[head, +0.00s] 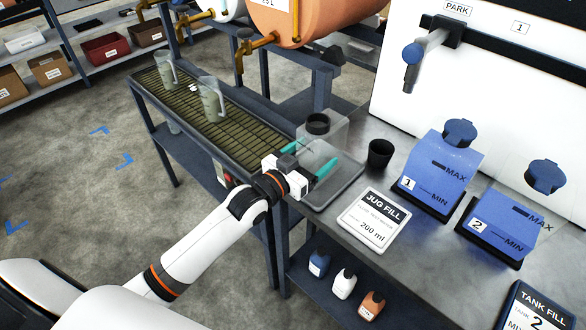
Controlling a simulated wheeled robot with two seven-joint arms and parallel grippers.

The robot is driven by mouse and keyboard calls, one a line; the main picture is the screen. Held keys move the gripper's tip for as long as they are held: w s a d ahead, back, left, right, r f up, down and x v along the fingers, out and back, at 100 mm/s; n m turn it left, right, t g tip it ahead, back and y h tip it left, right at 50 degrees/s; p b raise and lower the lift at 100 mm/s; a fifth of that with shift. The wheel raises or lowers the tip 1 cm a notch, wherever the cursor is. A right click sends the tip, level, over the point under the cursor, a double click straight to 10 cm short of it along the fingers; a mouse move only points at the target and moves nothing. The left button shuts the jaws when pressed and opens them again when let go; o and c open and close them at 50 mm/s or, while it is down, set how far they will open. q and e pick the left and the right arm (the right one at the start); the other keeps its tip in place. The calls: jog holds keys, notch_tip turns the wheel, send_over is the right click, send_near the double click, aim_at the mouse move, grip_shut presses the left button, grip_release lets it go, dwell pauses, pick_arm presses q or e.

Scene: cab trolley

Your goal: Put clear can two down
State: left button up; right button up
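A see-through, boxy can (338,127) with a dark round mouth is at the left end of the metal bench, over a shallow grey tray (348,183). My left gripper (314,157) reaches it from the front left, with one teal fingertip on each side of its lower body. The fingers stand apart at about the can's width and appear closed on it. The can looks upright. The gripper partly hides its lower part, and I cannot tell whether its base touches the tray. No number is readable on the can. My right gripper is out of view.
A black cup (380,154) and a "JUG FILL" card (374,222) lie right of the tray. Blue tanks 1 (437,178) and 2 (497,229) stand farther right. Two clear jugs (211,100) stand on the slatted rack (240,133). An orange drum (300,22) hangs above.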

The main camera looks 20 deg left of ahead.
pick_arm(q)
jog(key=v, duration=0.9)
jog(key=shift+b, duration=0.45)
